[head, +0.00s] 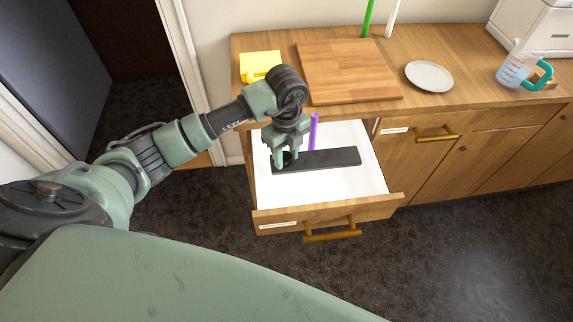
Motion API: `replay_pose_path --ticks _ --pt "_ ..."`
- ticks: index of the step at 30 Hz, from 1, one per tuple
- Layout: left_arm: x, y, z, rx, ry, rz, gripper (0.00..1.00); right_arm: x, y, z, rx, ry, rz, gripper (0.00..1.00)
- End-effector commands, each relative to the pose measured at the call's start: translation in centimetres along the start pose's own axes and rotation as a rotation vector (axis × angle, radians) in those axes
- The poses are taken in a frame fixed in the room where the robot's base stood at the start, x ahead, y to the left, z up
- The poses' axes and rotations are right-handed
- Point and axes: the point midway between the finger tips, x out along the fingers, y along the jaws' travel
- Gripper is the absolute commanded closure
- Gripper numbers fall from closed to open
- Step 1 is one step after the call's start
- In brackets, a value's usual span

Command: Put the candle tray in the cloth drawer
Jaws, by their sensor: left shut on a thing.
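The candle tray, a long dark bar-shaped piece (330,158), is within the outline of the open drawer, lying crosswise. I cannot tell whether it touches the drawer floor. My left gripper (285,161) points down and is shut on the tray near its left end, hiding part of it. A purple candle-like stick (314,132) shows just behind the tray; I cannot tell whether it is attached to it. The drawer (374,187) is pulled out, with a white inside, a wooden front, a label and a brass handle. My right gripper is not in view.
On the counter are a yellow object (262,62), a wooden board (345,70), a grey plate (429,76), a measuring jug with a teal handle (518,70), and green (368,18) and white (392,18) sticks. Closed cabinets (500,160) stand right of the drawer.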

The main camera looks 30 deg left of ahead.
Motion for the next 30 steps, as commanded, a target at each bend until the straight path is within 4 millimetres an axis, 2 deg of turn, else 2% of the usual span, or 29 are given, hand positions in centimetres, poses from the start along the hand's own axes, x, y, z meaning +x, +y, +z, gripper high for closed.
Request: replay_pose_path --ticks 5,12,24,25,27,30 --pt "1.2 0.0 -0.1 0.0 0.001 0.0 1.0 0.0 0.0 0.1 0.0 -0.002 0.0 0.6" --pt "4.5 0.0 -0.1 -0.001 0.001 0.001 1.0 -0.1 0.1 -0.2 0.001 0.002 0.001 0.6" --pt "5.2 0.0 0.0 0.0 0.0 -0.001 1.0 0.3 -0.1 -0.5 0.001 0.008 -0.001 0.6" --pt "5.2 0.0 0.0 0.0 0.0 -0.001 0.59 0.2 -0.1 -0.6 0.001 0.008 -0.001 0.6" --pt "5.2 0.0 0.0 0.0 0.0 -0.001 0.43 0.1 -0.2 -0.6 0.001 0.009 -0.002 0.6" --pt "5.2 0.0 0.0 0.0 0.0 0.0 0.43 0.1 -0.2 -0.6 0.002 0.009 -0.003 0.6"
